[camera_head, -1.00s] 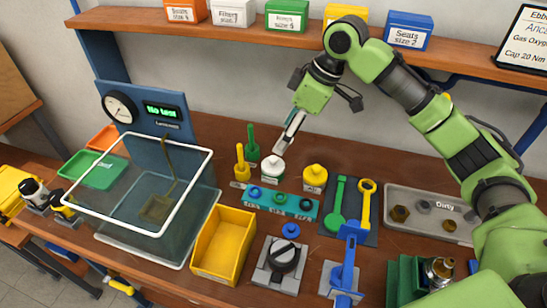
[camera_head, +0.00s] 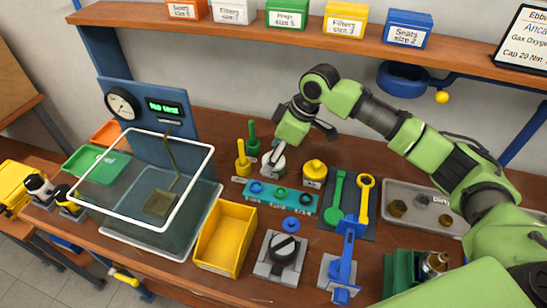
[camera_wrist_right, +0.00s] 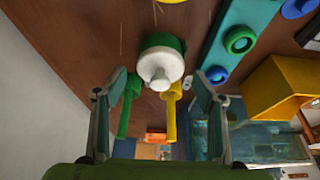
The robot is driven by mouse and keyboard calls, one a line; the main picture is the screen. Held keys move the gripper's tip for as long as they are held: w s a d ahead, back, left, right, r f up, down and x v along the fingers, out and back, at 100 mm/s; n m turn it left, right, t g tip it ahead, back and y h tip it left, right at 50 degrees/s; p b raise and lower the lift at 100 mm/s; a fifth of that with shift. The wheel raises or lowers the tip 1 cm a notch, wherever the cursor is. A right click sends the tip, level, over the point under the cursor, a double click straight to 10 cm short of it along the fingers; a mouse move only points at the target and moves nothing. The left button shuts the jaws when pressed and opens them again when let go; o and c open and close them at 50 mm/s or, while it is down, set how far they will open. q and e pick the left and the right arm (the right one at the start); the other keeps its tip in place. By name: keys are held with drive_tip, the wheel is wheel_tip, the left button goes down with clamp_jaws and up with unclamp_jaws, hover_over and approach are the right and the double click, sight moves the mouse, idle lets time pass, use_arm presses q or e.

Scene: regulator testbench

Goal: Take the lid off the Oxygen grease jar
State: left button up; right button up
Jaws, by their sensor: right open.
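A small jar (camera_head: 273,168) with a white knobbed lid stands on the bench behind the teal strip. In the wrist view the white lid (camera_wrist_right: 160,62) and a green band below it lie just beyond my fingertips. My right gripper (camera_head: 276,153) is above this jar and partly hides it. In the wrist view my right gripper (camera_wrist_right: 155,80) is open, with one finger on each side of the lid and a gap to it. A yellow-lidded jar (camera_head: 314,172) stands to its right. No jar label is readable. My left gripper is out of view.
Green (camera_head: 253,140) and yellow (camera_head: 242,160) upright tools stand close left of the white-lidded jar. The teal strip (camera_head: 268,203) with rings lies in front. A yellow bin (camera_head: 225,238) and a water tank (camera_head: 150,200) are nearer left. A shelf (camera_head: 290,36) runs above.

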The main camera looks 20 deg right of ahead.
drive_tip(key=c, duration=0.7)
drive_tip(key=shift+r, duration=0.15)
